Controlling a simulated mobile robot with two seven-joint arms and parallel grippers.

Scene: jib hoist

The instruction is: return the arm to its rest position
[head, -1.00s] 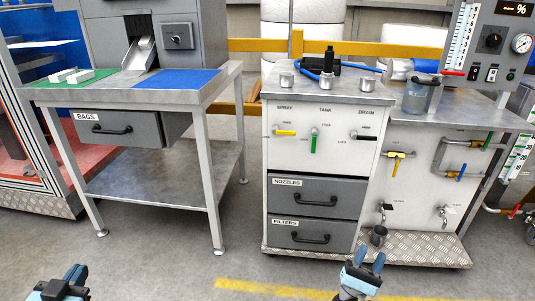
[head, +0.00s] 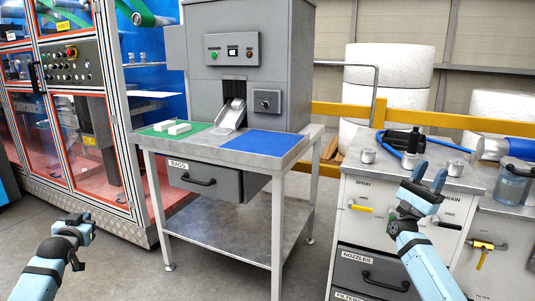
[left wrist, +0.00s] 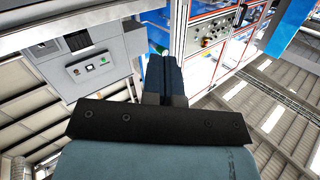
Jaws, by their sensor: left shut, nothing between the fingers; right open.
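My left gripper (head: 80,222) is at the lower left of the head view, shut and empty, in front of the bagging table and apart from it. In the left wrist view its dark fingers (left wrist: 163,75) are together with nothing between them. My right gripper (head: 428,190) is at the right of the head view, open and empty, its two blue fingers spread. It overlaps the front of the grey cabinet (head: 348,225) in the picture; I cannot tell how far apart they are.
A metal table (head: 215,232) with a BAGS drawer (head: 205,180) carries a grey machine (head: 265,65), a green mat and a blue mat (head: 264,144). A caged machine (head: 75,100) stands at the left. A blue hose and cups lie on the cabinet. Floor between table and cabinet is clear.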

